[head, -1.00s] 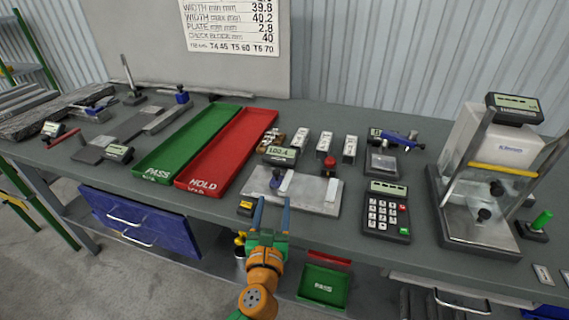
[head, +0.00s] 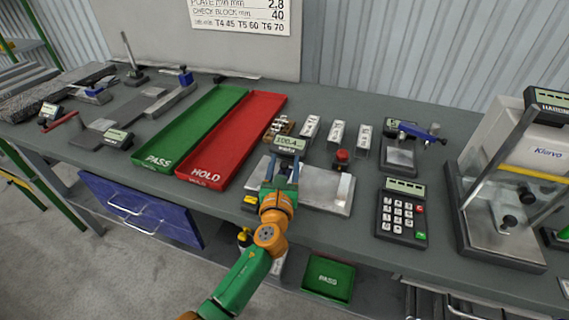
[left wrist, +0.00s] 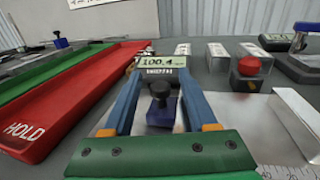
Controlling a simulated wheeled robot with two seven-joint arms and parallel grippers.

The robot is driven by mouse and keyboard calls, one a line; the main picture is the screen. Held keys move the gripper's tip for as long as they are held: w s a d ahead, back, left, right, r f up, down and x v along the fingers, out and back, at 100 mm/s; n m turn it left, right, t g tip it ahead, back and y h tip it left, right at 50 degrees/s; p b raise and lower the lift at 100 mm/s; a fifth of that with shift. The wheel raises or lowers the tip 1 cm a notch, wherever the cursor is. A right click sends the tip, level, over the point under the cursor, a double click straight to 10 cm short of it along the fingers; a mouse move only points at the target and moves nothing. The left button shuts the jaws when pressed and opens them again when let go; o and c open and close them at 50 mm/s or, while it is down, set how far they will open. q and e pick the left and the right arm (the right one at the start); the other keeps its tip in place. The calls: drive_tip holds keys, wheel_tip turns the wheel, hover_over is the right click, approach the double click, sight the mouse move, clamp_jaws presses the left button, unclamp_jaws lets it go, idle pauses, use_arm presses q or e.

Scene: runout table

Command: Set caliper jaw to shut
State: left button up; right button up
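The bench caliper has a metal base plate (head: 325,190) and a display (head: 289,144) reading about 100.4, which also shows in the left wrist view (left wrist: 164,61). Its blue jaw block with a dark knob (left wrist: 160,104) stands in front of the display. My left gripper (head: 280,163) is over the left part of the caliper. In the left wrist view its two blue fingers (left wrist: 160,76) are apart, one on each side of the jaw block, with gaps showing. In the head view the gripper mostly hides the block. My right gripper is out of view.
Red HOLD tray (head: 235,140) and green PASS tray (head: 190,128) lie left of the caliper. A red-knobbed block (head: 342,158) stands at the plate's back edge. Metal blocks (head: 336,133) stand behind.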

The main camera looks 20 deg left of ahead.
use_arm(q)
drive_tip(key=shift+s, duration=0.1)
clamp_jaws()
idle(1.1)
